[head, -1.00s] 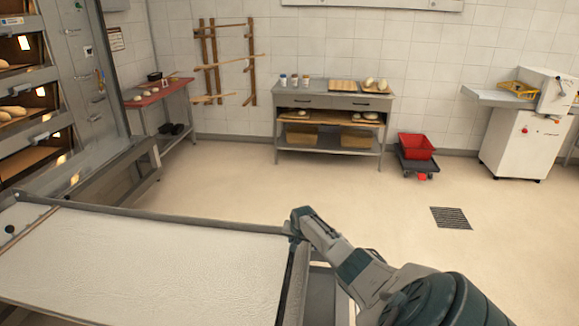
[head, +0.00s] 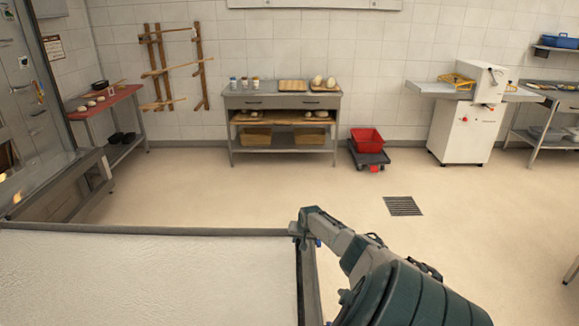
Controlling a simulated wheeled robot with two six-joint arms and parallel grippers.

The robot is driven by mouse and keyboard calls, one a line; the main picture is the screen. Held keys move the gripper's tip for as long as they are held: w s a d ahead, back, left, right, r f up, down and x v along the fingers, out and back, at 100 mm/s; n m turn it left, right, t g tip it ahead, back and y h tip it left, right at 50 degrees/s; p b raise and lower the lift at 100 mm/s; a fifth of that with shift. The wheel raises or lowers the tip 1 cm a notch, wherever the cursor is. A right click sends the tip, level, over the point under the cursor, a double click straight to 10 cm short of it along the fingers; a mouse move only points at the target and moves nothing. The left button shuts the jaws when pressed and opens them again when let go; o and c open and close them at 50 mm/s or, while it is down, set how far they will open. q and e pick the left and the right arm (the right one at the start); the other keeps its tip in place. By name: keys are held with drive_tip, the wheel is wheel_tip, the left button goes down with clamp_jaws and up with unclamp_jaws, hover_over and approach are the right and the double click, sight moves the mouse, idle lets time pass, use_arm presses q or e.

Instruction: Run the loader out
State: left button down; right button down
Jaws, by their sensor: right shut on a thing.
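The loader (head: 150,262) is a wide flat bed with a pale cloth surface and a grey metal rim, filling the lower left of the head view. My right gripper (head: 297,232) is at the rim's far right corner, shut on the loader's frame there. The fingertips are small and partly hidden by the gripper body. The loader's near end runs out of the picture. My left gripper is not in view.
The deck oven's side (head: 22,100) stands at the left edge. A red-topped table (head: 110,105), a grey workbench (head: 283,103), a dolly with a red crate (head: 367,138) and a white machine (head: 465,130) line the back wall. The floor around the drain (head: 403,206) is clear.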

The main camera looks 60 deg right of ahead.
drive_tip(key=shift+s+d, duration=0.2)
drive_tip(key=shift+s, duration=0.1)
drive_tip(key=c, duration=1.3)
unclamp_jaws()
drive_tip(key=shift+c, duration=0.2)
drive_tip(key=shift+o, duration=0.4)
drive_tip(key=shift+s+d, duration=0.1)
drive_tip(key=p+v, duration=0.2)
drive_tip(key=v, duration=0.8)
drive_tip(key=shift+s+r, duration=0.2)
drive_tip(key=shift+r, duration=0.15)
drive_tip(key=shift+f, duration=0.1)
